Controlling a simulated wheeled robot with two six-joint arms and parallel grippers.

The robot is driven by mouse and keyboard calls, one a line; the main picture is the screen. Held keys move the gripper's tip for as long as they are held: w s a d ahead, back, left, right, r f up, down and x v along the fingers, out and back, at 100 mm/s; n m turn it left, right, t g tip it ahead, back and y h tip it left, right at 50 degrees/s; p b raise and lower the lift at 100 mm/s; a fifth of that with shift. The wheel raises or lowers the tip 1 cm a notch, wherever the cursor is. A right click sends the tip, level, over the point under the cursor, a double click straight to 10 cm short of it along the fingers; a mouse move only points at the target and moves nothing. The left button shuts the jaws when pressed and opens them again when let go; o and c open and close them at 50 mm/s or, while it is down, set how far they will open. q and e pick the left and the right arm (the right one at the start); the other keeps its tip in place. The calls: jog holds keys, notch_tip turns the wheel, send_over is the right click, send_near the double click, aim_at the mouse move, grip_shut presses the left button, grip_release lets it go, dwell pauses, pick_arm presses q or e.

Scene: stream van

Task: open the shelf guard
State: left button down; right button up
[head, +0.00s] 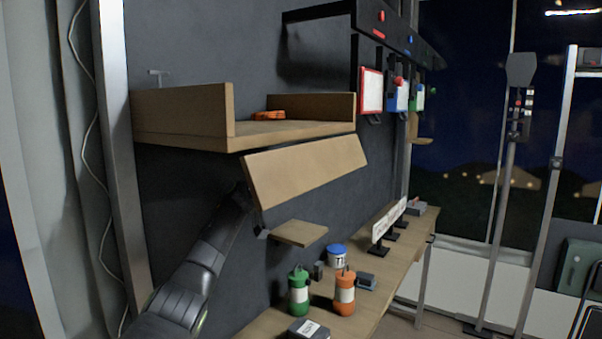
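The wooden shelf (185,142) is fixed to the dark wall, with raised boards at its left and right ends. The shelf guard (305,170), a flat wooden panel, hangs tilted below the shelf's front edge, and the shelf front stands open. My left arm comes up from the lower left, and its end with the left gripper (246,196) is at the panel's left edge. The panel partly hides the gripper, so I cannot tell whether its fingers are open or touching the panel. My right gripper is not in view.
An orange object (268,115) lies on the shelf. A small wooden ledge (299,233) is under the panel. The bench (400,262) below holds a green bottle (298,293), an orange bottle (345,294) and a blue-lidded tub (337,255). Hanging cards (371,91) are right of the shelf.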

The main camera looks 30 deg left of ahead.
pick_arm(q)
jog(key=shift+f, duration=0.1)
jog(key=c, duration=1.2)
grip_release()
jog(key=shift+d, duration=0.1)
